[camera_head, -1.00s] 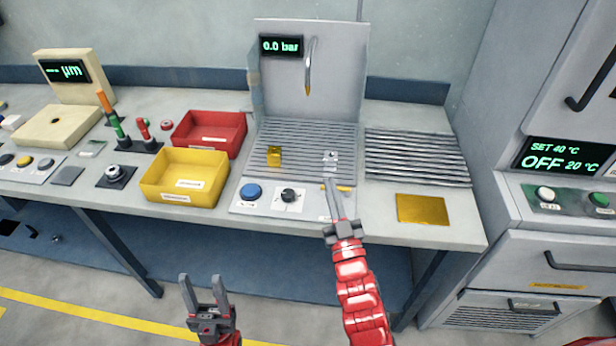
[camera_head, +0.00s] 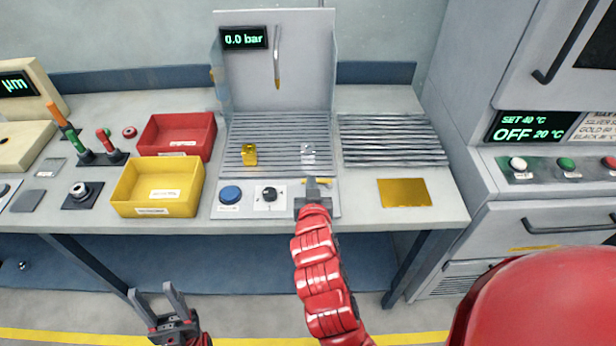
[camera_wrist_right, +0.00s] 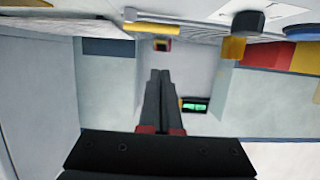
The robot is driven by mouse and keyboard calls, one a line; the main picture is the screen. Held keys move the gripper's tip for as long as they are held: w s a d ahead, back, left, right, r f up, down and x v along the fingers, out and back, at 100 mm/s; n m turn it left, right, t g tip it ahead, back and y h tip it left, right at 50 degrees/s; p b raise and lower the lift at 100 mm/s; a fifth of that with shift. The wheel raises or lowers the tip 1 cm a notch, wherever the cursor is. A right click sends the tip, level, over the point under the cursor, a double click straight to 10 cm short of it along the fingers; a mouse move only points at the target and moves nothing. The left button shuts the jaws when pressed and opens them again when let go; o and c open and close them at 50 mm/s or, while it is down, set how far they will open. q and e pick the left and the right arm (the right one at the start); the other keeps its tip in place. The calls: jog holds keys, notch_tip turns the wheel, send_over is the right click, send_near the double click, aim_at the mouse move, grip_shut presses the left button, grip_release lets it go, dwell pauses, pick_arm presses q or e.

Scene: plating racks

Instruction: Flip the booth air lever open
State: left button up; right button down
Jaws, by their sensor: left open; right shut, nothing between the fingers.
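The booth air lever is a small yellow bar (camera_head: 318,181) on the white front panel (camera_head: 334,205) of the spray booth. It lies crosswise, and the gripper partly hides it. In the right wrist view the yellow bar (camera_wrist_right: 153,27) shows near the top, in front of the fingertips. My right gripper (camera_head: 312,182) is shut and empty, its fingertips at the lever; I cannot tell whether they touch. The shut fingers also show in the right wrist view (camera_wrist_right: 160,75). The booth display (camera_head: 244,38) reads 0.0 bar. My left gripper (camera_head: 156,294) is open and empty, low in front of the bench.
A blue button (camera_head: 230,194) and a black knob (camera_head: 269,194) sit left of the lever. A yellow cube (camera_head: 249,154) and a clear piece (camera_head: 307,153) stand on the slatted booth floor. Yellow (camera_head: 160,187) and red (camera_head: 178,135) bins stand left. A gold plate (camera_head: 404,192) lies right.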

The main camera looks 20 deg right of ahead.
jog(key=shift+w+d+p, duration=0.2)
jog(key=shift+w+p, duration=0.1)
jog(key=shift+w, duration=0.15)
jog(key=p+x, duration=0.3)
jog(key=x, duration=0.5)
jog(key=shift+w, duration=0.25)
jog(key=shift+w+f+p, duration=0.15)
jog(key=shift+f+p, duration=0.15)
jog(key=shift+p, duration=0.1)
jog(key=shift+s+a+f+p, duration=0.15)
jog(key=shift+s+f+p, duration=0.1)
jog(key=shift+s+f, duration=0.25)
jog(key=shift+s+a+f+p, duration=0.1)
jog(key=shift+s+f+p, duration=0.15)
jog(key=shift+s, duration=0.3)
jog(key=shift+s+a+f, duration=0.15)
jog(key=shift+s+f, duration=0.1)
jog(key=shift+s, duration=0.2)
jog(key=shift+f, duration=0.1)
